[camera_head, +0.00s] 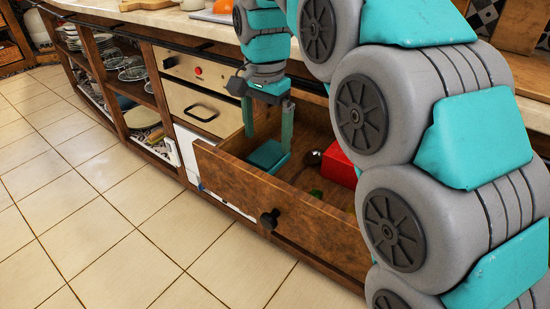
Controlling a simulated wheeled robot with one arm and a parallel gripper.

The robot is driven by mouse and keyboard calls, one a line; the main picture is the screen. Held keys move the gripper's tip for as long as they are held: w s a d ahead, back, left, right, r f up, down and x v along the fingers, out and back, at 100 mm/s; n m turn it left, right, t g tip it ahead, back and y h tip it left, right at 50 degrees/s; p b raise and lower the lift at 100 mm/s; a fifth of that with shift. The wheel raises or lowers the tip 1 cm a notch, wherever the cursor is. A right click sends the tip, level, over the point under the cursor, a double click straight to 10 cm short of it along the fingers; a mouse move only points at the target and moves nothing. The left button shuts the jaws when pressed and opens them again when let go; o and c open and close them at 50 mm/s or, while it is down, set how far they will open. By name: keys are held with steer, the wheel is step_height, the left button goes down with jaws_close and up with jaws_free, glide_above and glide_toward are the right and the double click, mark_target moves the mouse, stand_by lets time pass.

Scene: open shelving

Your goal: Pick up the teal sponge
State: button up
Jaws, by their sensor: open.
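The teal sponge (266,154) lies inside the open wooden drawer (237,177), near its left end. My gripper (267,133) points down into the drawer, with its two teal fingers apart. The fingers stand above and around the sponge, one towards each side. The right finger overlaps the sponge's right part in the picture. I cannot tell whether the fingers touch the sponge. Nothing is held between them.
A red box (340,166) lies in the drawer to the right of the sponge, with a small shiny dark round thing (313,157) beside it. A green item (316,193) shows near the drawer's front wall. The countertop (200,22) runs above. The tiled floor is clear.

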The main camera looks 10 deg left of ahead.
mark_target(265, 156)
steer(key=shift+a+f, duration=0.15)
steer(key=shift+f, duration=1.45)
steer(key=shift+a+f, duration=0.1)
steer(key=shift+f, duration=1.45)
steer(key=c, duration=1.4)
steer(key=shift+r, duration=5.05)
